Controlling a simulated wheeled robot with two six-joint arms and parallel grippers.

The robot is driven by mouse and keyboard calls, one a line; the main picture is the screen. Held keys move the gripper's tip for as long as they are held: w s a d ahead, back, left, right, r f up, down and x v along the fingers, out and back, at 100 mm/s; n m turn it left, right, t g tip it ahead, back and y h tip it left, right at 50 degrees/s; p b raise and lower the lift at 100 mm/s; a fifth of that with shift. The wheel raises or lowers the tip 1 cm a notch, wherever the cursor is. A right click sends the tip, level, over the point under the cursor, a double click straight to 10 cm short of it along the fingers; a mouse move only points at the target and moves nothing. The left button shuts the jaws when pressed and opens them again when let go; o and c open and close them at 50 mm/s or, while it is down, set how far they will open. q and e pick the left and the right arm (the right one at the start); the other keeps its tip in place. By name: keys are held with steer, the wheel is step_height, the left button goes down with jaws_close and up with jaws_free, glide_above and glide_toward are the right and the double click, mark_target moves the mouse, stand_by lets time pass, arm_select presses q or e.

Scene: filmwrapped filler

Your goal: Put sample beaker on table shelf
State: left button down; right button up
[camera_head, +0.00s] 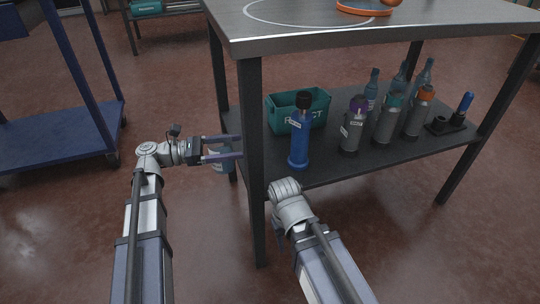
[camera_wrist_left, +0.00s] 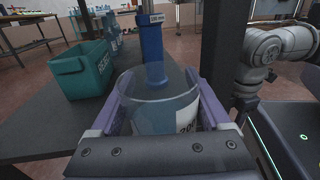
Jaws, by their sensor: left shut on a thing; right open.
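The sample beaker (camera_head: 217,160) is a clear bluish cylinder with a white label. My left gripper (camera_head: 241,147) is shut on it and holds it upright at the left end of the table shelf (camera_head: 318,174), just left of the front leg. In the left wrist view the beaker (camera_wrist_left: 158,104) sits between the two fingers, its open rim facing up, with the dark shelf (camera_wrist_left: 42,125) beyond and to the left. My right arm's wrist is in front of the shelf, right of that leg. Its gripper is mostly hidden by the arm and looks empty.
The dark front leg (camera_head: 251,150) stands close to my left fingers. The shelf holds a teal box (camera_head: 297,112), a blue bottle (camera_head: 300,135), several grey bottles (camera_head: 383,120) and a black holder (camera_head: 446,124). Bare shelf lies near its left end. A blue cart (camera_head: 55,140) stands at left.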

arm_select(q)
steer(key=d+f+b, duration=0.1)
steer(key=d, duration=0.2)
steer(key=w+d+f+b, duration=0.1)
steer(key=d, duration=0.3)
steer(key=d+f+b, duration=0.1)
steer(key=d, duration=0.2)
steer(key=shift+w+d+f+b, duration=0.35)
steer(key=shift+d+f+b, duration=0.05)
steer(key=shift+r, duration=0.1)
jaws_free()
steer(key=a, duration=0.4)
steer(key=s+a, duration=0.1)
steer(key=a, duration=0.3)
steer(key=s+a, duration=0.1)
steer(key=a, duration=0.3)
